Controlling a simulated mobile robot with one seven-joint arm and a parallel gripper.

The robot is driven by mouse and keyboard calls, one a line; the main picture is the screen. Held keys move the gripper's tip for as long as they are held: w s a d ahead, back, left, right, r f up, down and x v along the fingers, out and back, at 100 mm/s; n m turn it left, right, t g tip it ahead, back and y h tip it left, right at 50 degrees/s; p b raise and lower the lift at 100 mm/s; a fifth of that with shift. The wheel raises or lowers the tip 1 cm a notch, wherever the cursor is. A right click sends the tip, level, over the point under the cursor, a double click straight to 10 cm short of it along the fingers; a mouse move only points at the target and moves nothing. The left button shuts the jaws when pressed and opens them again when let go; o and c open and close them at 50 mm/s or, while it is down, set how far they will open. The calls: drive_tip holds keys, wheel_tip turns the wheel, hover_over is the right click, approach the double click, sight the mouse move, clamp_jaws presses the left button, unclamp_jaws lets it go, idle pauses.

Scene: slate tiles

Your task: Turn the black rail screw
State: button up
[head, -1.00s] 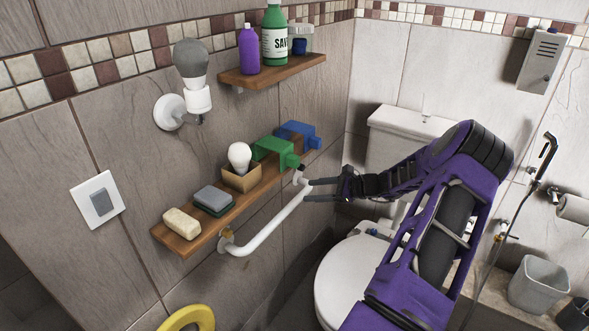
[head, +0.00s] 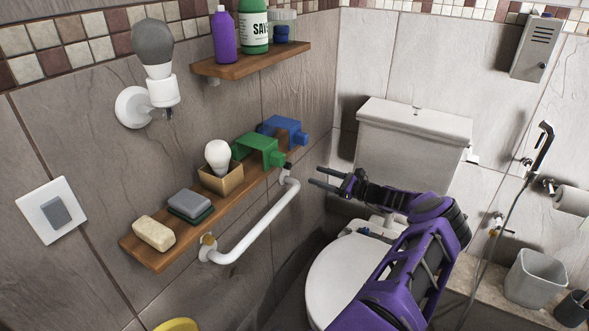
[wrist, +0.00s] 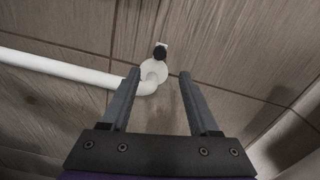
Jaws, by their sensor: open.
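The black rail screw (wrist: 160,52) is a small dark knob at the top of the white end mount of the rail (wrist: 60,68). In the head view the screw (head: 288,166) shows small at the far end of the white rail (head: 255,232), just under the shelf. My gripper (head: 314,176) is open and empty, to the right of the screw and apart from it. In the wrist view the screw lies just beyond the gap between my two fingertips (wrist: 159,74). A brass-coloured screw (head: 208,239) sits at the rail's near end.
A wooden shelf (head: 155,262) above the rail holds a soap bar, a sponge, a boxed bulb, a green holder (head: 259,148) and a blue one (head: 285,128). The toilet (head: 415,140) stands to the right. The space between gripper and wall looks clear.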

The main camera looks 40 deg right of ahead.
sight(290, 167)
drive_tip(key=x, duration=1)
drive_tip(key=shift+c, duration=0.2)
drive_tip(key=shift+f, duration=0.1)
clamp_jaws()
